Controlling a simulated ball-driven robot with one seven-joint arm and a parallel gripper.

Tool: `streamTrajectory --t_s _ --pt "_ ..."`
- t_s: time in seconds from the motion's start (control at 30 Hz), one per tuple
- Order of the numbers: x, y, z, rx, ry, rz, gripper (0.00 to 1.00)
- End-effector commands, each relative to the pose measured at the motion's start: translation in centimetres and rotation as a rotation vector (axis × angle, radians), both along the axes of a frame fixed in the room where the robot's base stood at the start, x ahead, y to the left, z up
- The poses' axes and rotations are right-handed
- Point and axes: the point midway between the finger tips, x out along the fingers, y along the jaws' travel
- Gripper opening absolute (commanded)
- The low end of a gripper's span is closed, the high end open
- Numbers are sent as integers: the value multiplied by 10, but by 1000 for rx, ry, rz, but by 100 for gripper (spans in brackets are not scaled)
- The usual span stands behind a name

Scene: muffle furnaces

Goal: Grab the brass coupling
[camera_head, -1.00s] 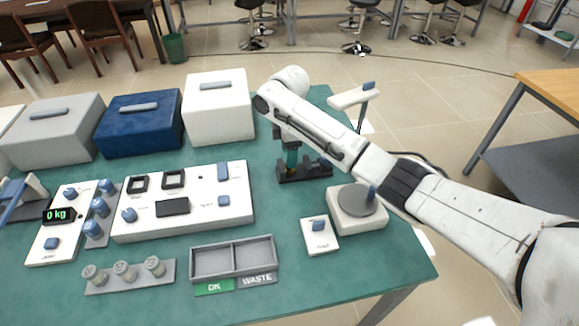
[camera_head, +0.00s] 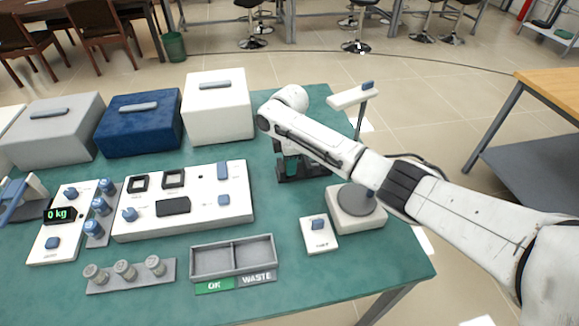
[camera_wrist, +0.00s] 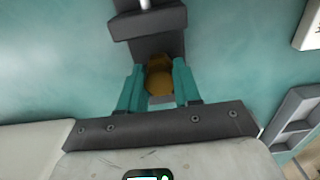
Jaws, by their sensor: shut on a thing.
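The brass coupling (camera_wrist: 159,78) is a round golden-brown piece in the wrist view. It sits between the two teal fingers of my gripper (camera_wrist: 158,88), which are shut on it. A dark grey holder (camera_wrist: 150,26) lies right beyond the coupling and touches or nearly touches it; I cannot tell which. In the head view my gripper (camera_head: 291,165) points down at the dark holder (camera_head: 302,178) on the green table. My arm hides the coupling there.
A white base with a grey disc (camera_head: 355,208) and a white switch box (camera_head: 319,235) stand in front of the holder. A two-part OK/WASTE tray (camera_head: 233,259) is at front centre. White (camera_head: 218,107) and blue (camera_head: 141,123) boxes stand at the back left.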

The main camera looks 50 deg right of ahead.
Motion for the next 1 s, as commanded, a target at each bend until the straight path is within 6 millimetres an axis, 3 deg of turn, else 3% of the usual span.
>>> streamTrajectory --t_s 0.27,0.57,0.77,1.0 --pt "0 0 0 0 0 0 1" --pt "0 0 2 0 -1 0 0" --pt "1 0 28 1 -4 0 0" --pt "1 0 74 -1 -4 1 0"
